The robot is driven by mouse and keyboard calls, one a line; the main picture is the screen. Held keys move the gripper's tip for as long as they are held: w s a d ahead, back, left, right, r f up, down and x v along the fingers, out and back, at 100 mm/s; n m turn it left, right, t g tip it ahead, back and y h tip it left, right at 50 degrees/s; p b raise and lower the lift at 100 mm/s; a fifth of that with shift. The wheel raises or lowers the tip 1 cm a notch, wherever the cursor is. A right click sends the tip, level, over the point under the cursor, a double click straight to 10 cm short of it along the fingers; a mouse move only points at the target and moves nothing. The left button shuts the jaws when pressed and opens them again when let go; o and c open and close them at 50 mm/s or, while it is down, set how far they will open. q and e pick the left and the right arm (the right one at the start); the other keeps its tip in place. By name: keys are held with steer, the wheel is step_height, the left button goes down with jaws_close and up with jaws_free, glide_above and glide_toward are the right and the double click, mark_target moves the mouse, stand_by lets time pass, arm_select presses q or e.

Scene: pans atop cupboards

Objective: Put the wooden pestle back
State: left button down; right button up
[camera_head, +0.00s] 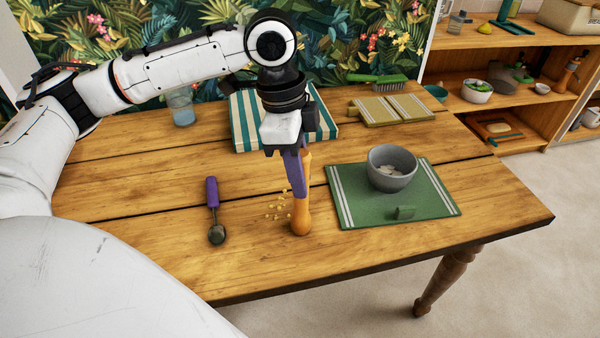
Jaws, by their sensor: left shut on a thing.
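The wooden pestle (300,215) is orange-brown and upright, with its thick end down, close to the table top. I cannot tell whether it touches the wood. My left gripper (298,172) points down and is shut on the pestle's upper part, and its purple finger hides some of it. A grey bowl (391,175), which looks like a mortar, stands to the right on a green mat with white stripes (345,205). Pale pieces lie in the bowl. My right gripper is not in view.
Yellow crumbs (277,207) lie left of the pestle. A purple-handled scoop (212,205) lies farther left. A striped cloth (242,125), a glass (181,107), a folded mat (400,110) and a green brush (377,79) are at the back. Shelves (520,85) stand at right. The front right table is clear.

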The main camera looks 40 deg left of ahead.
arm_select(q)
steer(key=c, duration=1.5)
jaws_free()
steer(key=shift+c, duration=0.2)
step_height(320, 180, up, 12)
steer(key=a+p, duration=0.1)
steer(key=p, duration=0.1)
steer(key=shift+s+a, duration=0.3)
steer(key=shift+s, duration=0.1)
